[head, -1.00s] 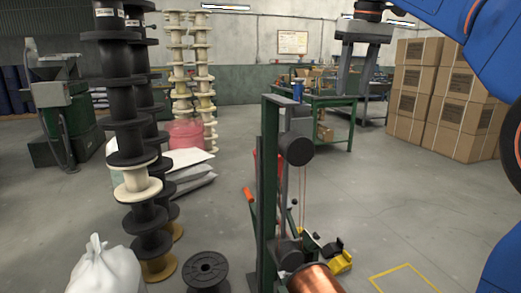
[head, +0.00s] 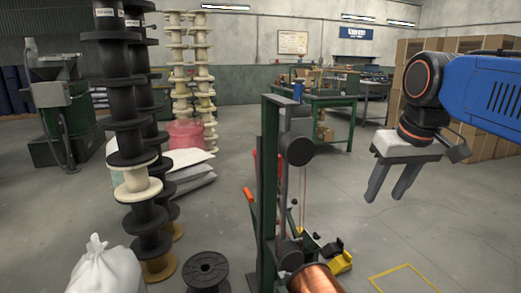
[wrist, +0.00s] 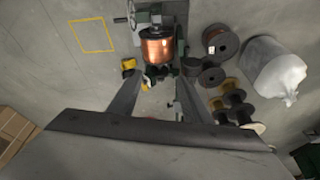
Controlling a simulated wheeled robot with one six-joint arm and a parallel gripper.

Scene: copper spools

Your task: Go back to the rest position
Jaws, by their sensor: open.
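My gripper (head: 388,198) hangs at the right of the head view, fingers pointing down and apart. It is open, with nothing between the fingers, well above the floor. In the wrist view my gripper (wrist: 173,95) shows its two spread fingers with floor and machine parts far beyond them. A copper spool (head: 315,279) sits on the green winding machine (head: 268,190) at the bottom of the head view. The copper spool also shows in the wrist view (wrist: 158,46), apart from the fingers.
Tall stacks of black spools (head: 122,95) and cream spools (head: 180,60) stand at left. A white sack (head: 105,268) and a black spool (head: 207,271) are on the floor. Cardboard boxes (head: 480,145) stand behind my arm. Floor around the yellow square (head: 404,283) is clear.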

